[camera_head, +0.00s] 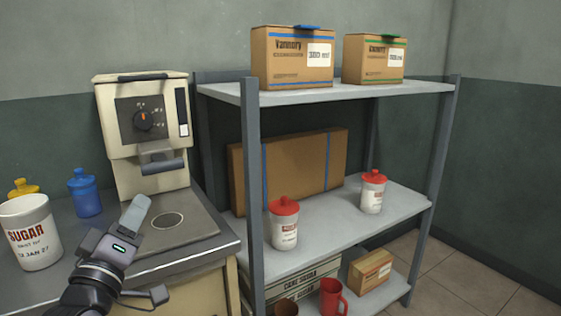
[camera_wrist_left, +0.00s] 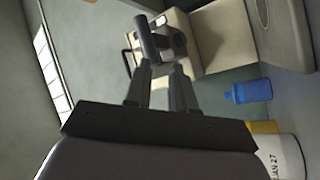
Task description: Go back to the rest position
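My left gripper (camera_head: 137,210) is in front of the press machine, over the counter's front part in the head view. It appears empty. In the left wrist view its two fingers (camera_wrist_left: 165,72) stand apart with a gap between them, pointing toward the machine's dark spout and handle. The cream press machine (camera_head: 145,125) has a dial and a flat grey base plate, and nothing stands on that plate. In the head view the fingers overlap, and I cannot tell there whether they touch the machine. My right gripper is not in view.
A white sugar tub (camera_head: 31,232), a blue bottle (camera_head: 85,193) and a yellow bottle (camera_head: 22,187) stand left of the gripper. A metal shelf (camera_head: 250,170) stands right, holding boxes, two red-lidded jars and a red mug (camera_head: 332,298). Open floor (camera_head: 480,280) lies beyond.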

